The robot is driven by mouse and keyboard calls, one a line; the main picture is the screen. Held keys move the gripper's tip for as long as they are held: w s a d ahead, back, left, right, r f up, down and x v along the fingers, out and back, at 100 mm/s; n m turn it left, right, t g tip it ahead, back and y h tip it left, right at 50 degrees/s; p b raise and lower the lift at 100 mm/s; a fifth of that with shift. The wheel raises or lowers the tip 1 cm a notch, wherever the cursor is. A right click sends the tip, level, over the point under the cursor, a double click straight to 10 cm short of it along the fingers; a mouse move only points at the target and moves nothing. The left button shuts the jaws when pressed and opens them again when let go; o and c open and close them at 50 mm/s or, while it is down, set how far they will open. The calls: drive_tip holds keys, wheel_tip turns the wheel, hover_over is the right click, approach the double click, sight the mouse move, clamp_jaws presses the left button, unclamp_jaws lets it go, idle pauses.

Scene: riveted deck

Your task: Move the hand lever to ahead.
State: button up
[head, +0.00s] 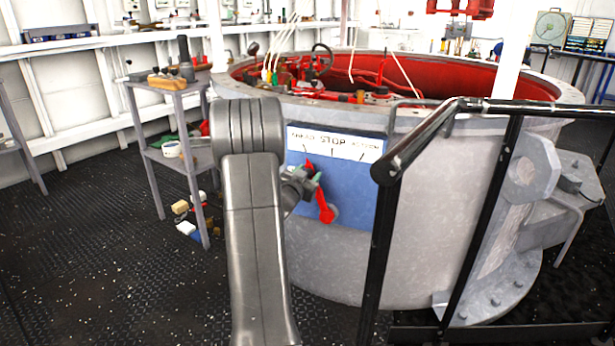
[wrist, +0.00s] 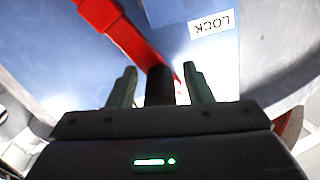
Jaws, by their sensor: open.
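The hand lever (head: 326,208) is red and mounted on a blue panel (head: 352,208). Its arm leans up and to the left from its pivot, toward the left part of the label strip (head: 335,142). The strip reads STOP in the middle; the left word looks like AHEAD and the right one is hard to read. In the wrist view the red lever (wrist: 130,40) runs down from the upper left. A dark cylinder (wrist: 160,86), apparently its handle, stands between the fingers. My gripper (head: 312,178) is open around it, green fingers apart (wrist: 160,88); contact is unclear.
A black handrail (head: 480,106) stands close on the right, in front of the round grey tank (head: 440,180). A grey shelf stand (head: 182,160) is at the left. A LOCK label (wrist: 212,24) shows in the wrist view.

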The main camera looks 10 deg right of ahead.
clamp_jaws()
drive_tip(key=shift+w+a+p, duration=0.15)
drive_tip(key=shift+a+p, duration=0.15)
drive_tip(key=shift+p, duration=0.3)
drive_tip(key=shift+w+a+f+n, duration=0.2)
drive_tip(key=shift+a+f+n, duration=0.15)
drive_tip(key=shift+n, duration=0.15)
drive_tip(key=shift+c, duration=0.3)
unclamp_jaws()
drive_tip(key=shift+o, duration=0.3)
drive_tip(key=shift+a, duration=0.15)
